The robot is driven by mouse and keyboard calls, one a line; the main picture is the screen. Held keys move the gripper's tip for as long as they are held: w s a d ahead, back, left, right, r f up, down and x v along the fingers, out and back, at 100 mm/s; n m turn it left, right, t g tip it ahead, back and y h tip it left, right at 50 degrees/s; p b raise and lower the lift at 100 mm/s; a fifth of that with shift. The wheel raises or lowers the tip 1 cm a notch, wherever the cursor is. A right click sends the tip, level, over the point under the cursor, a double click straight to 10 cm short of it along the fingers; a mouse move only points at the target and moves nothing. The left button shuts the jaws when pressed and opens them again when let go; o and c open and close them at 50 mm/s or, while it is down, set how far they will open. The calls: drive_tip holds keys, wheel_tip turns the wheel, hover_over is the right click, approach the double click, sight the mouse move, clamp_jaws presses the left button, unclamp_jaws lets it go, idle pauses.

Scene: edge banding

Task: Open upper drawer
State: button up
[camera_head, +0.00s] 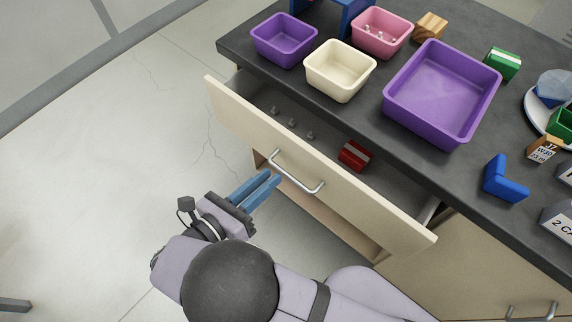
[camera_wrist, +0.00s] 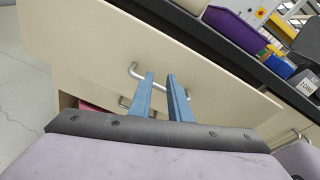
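The upper drawer (camera_head: 330,178) is pulled out from the dark-topped cabinet, and its inside shows. A red block (camera_head: 354,155) with a pale band and several small grey pieces (camera_head: 292,122) lie in it. Its metal bar handle (camera_head: 298,172) is on the cream front and also shows in the wrist view (camera_wrist: 133,70). My gripper (camera_head: 272,176) is open, with a gap between its blue fingers and nothing held. Its fingertips are just in front of the drawer front, near the handle. In the wrist view the fingers (camera_wrist: 160,78) cover part of the handle; contact cannot be told.
The countertop (camera_head: 300,97) holds a purple bin (camera_head: 285,40), a cream bin (camera_head: 340,70), a pink bin (camera_head: 381,33), a large purple tray (camera_head: 440,95) and a blue angled block (camera_head: 503,178). Another cabinet handle (camera_head: 530,312) is at lower right. The floor at left is clear.

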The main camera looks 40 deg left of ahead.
sight(286, 173)
drive_tip(key=shift+w+d+f+n+p, duration=0.1)
drive_tip(key=shift+w+f+n+p, duration=0.85)
drive_tip(key=shift+n, duration=1.4)
drive_tip(key=shift+w+d+f+n+p, duration=0.15)
drive_tip(key=shift+w+f+n+p, duration=0.8)
drive_tip(key=shift+n, duration=1.35)
drive_tip(key=shift+w+d+f+n+p, duration=0.1)
drive_tip(key=shift+w+f+n+p, duration=0.45)
drive_tip(key=shift+w+n, duration=1.3)
drive_tip(key=shift+s+r+n, duration=0.2)
drive_tip(key=shift+s+n, duration=0.3)
drive_tip(key=shift+s, duration=0.05)
clamp_jaws()
